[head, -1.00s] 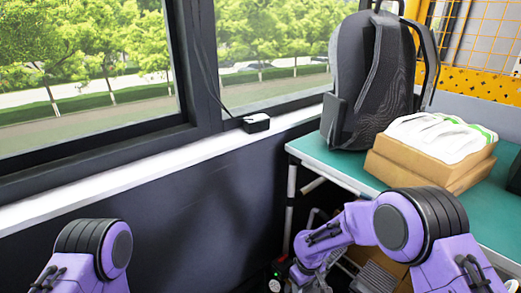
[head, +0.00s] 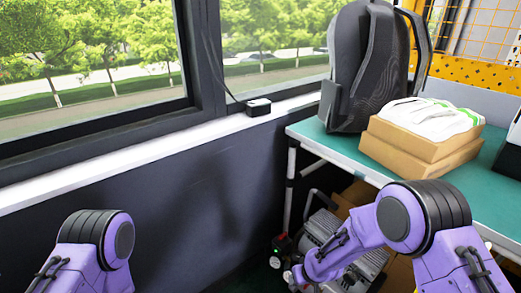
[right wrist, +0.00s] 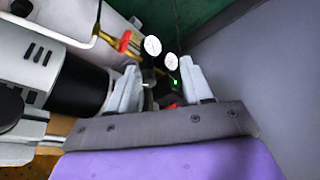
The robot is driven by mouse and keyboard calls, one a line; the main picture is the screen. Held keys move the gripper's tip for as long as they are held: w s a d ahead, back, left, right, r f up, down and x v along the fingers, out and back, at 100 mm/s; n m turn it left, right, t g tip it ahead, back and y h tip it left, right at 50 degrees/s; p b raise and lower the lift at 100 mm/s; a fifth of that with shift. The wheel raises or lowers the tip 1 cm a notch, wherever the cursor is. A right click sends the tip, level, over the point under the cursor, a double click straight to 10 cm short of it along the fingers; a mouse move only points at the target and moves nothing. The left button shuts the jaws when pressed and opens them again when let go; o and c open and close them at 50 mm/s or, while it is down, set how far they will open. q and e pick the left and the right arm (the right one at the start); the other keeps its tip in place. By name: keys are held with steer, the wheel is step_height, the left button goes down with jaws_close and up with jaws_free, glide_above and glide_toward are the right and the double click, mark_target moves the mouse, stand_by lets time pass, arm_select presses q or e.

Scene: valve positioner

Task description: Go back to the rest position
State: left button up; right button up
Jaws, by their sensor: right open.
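My right arm reaches down in front of the table in the head view, its forearm pointing to the lower left. My right gripper (right wrist: 162,84) shows in the right wrist view with its two pale fingers apart and nothing clearly held between them. Beyond the fingers is a machine with two round white gauges (right wrist: 152,46), a small green light and red and yellow fittings. The grey machine (head: 322,229) stands under the table in the head view, partly behind my right forearm. My left arm's elbow shows at the lower left; my left gripper is out of view.
A small black and white box (head: 258,107) sits on the windowsill (head: 150,152).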

steer(key=s+d+f+m+h, duration=0.1)
steer(key=s+d+m+h, duration=0.15)
steer(key=s+d, duration=0.55)
steer(key=s+d+f+m+h, duration=0.1)
steer(key=s+d+f+m, duration=0.2)
steer(key=s, duration=0.9)
steer(key=s+d+m+h, duration=0.25)
steer(key=s+d, duration=0.35)
steer(key=s, duration=0.4)
step_height(320, 180, up, 16)
steer(key=p, duration=1.6)
steer(key=shift+s+d+m+g+y, duration=0.25)
steer(key=shift+s+m+g+y, duration=0.05)
steer(key=shift+s+m+y, duration=0.1)
